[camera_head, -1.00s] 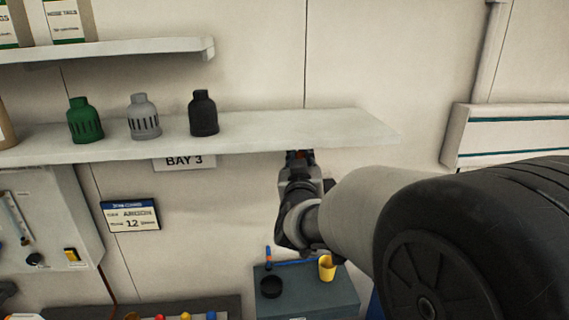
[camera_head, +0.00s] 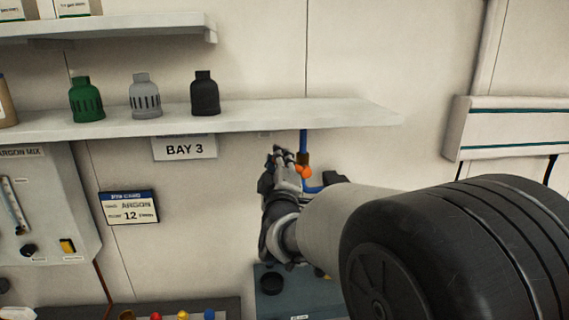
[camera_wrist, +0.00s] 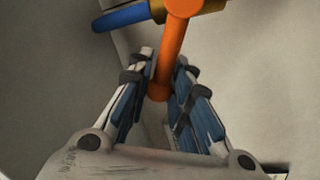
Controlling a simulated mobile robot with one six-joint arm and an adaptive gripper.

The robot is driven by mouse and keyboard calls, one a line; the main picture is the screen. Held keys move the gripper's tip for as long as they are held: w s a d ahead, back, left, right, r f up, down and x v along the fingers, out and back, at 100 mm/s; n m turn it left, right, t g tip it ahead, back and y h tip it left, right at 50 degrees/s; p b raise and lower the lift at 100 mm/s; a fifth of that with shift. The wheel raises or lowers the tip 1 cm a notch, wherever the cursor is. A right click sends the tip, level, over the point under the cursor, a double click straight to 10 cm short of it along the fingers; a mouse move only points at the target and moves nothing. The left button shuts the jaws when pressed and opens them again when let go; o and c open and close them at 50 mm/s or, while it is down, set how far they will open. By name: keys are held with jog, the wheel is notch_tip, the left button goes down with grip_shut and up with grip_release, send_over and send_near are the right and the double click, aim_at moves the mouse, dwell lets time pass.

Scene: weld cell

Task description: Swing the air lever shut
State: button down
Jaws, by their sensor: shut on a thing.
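The air lever (camera_head: 305,171) is a short orange handle on a brass valve. The valve (camera_head: 303,158) sits on a blue pipe (camera_head: 303,141) below the shelf. In the wrist view the orange lever (camera_wrist: 171,55) runs from the valve at the top down between my fingers, its rounded end low between them. My gripper (camera_wrist: 164,62) is shut on the lever, with a blue-padded finger on each side. In the head view my gripper (camera_head: 282,156) is just left of the valve, and the grip itself is hard to make out.
The shelf (camera_head: 340,112) overhangs just above my gripper and holds a green, a grey and a black nozzle cup (camera_head: 204,93). A grey box (camera_head: 300,300) stands below, partly behind my arm. A gas panel (camera_head: 60,205) is at left.

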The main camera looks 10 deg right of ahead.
jog(key=shift+a+f+n+y+b, duration=0.15)
jog(key=shift+f+n+y+b, duration=0.15)
jog(key=shift+f+n+b, duration=0.65)
jog(key=shift+a+f+n+y+b, duration=0.1)
jog(key=shift+f+n+y+b, duration=0.35)
jog(key=shift+n, duration=0.85)
jog(key=shift+a+f+n+y+b, duration=0.15)
jog(key=shift+f+n+b, duration=0.35)
jog(key=shift+n+b, duration=0.5)
jog(key=shift+f+n, duration=0.1)
jog(key=shift+n, duration=0.15)
jog(key=c, duration=1.9)
grip_release()
jog(key=o, duration=0.3)
jog(key=shift+s, duration=0.1)
jog(key=s+f, duration=0.2)
jog(key=s, duration=0.9)
jog(key=shift+s, duration=0.35)
